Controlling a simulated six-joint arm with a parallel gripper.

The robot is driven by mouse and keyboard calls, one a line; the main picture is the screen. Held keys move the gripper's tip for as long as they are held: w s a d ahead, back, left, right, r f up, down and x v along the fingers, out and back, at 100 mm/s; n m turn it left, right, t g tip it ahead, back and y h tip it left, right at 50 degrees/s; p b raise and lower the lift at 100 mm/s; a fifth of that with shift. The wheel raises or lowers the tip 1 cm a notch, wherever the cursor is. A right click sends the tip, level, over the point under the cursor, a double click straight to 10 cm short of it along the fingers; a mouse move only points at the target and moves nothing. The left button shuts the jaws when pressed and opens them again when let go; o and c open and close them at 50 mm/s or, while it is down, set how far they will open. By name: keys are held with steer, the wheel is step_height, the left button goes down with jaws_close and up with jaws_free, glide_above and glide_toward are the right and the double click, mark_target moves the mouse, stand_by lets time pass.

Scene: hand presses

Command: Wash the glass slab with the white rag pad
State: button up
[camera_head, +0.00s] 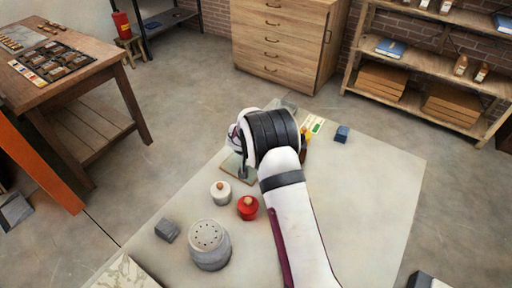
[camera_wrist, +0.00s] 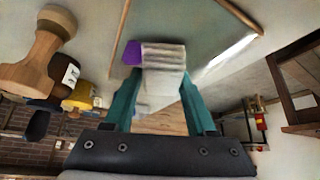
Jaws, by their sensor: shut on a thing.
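My gripper (camera_wrist: 162,84) has its two teal fingers closed on the white rag pad (camera_wrist: 165,60), a layered whitish block with a purple patch at its left end in the wrist view. The glass slab (camera_wrist: 205,28) is a greenish pane with thin brown edges, just beyond the pad in that view. I cannot tell whether the pad touches it. In the head view the slab (camera_head: 234,172) lies on the pale worktop, partly covered by my wrist. My fingers and the pad are mostly hidden there.
A white lidded jar (camera_head: 220,193), a red jar (camera_head: 247,208), a grey perforated canister (camera_head: 209,246) and a grey block (camera_head: 167,230) stand in front of the slab. A blue block (camera_head: 342,134) lies right. A wooden-handled tool (camera_wrist: 45,45) is close in the wrist view.

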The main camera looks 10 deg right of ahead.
steer(key=shift+s+a, duration=1.4)
steer(key=shift+s+d, duration=0.1)
steer(key=shift+s, duration=0.2)
steer(key=shift+s+d, duration=0.5)
steer(key=shift+w+d, duration=3.4)
steer(key=shift+d, duration=0.1)
steer(key=shift+w+d+r, duration=0.1)
steer(key=shift+w, duration=0.05)
step_height(320, 180, up, 8)
